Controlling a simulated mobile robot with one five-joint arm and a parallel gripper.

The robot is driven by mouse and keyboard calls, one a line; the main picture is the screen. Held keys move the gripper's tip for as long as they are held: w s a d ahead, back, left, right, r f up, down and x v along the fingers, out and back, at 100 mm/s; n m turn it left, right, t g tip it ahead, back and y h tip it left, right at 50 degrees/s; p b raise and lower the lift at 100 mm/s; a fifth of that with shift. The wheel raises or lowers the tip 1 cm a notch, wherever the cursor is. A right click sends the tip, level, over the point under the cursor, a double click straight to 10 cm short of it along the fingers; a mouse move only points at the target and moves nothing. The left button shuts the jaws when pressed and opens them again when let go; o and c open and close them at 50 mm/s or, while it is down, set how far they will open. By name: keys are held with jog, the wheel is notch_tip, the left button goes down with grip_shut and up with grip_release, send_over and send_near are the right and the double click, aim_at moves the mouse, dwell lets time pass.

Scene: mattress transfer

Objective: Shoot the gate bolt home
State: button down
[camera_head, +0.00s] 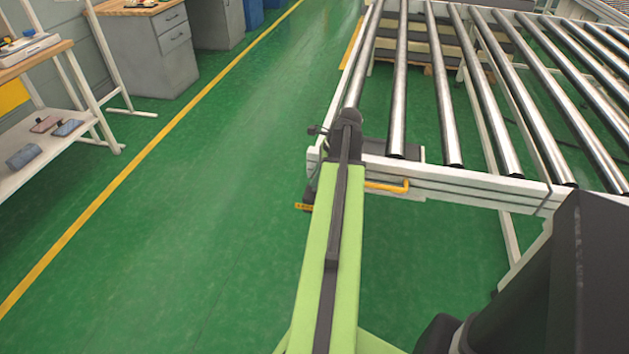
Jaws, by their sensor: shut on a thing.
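The yellow bolt handle (388,187), a bent bar, lies along the white end rail of the roller conveyor, just right of my arm. Its left end passes out of sight behind my light green arm. My gripper (346,126) is at the far end of this arm, at the near left corner of the conveyor. Only dark parts at the arm's end show; the fingertips are hidden. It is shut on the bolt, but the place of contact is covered. A small yellow piece (304,206) with dark marks shows low to the left of the arm. The bolt's socket cannot be made out.
The conveyor (480,187) with steel rollers fills the upper right. At left stand a white shelf (30,170) with small items and a grey cabinet (165,62). The green floor (190,230) between them is clear, with a yellow line along it.

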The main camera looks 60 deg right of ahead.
jog(key=shift+d, duration=0.2)
jog(key=c, duration=1.3)
grip_release()
jog(key=shift+o, duration=0.2)
jog(key=p+v, duration=1.6)
jog(key=v, duration=0.1)
jog(key=shift+s+r, duration=0.2)
jog(key=shift+w, duration=0.15)
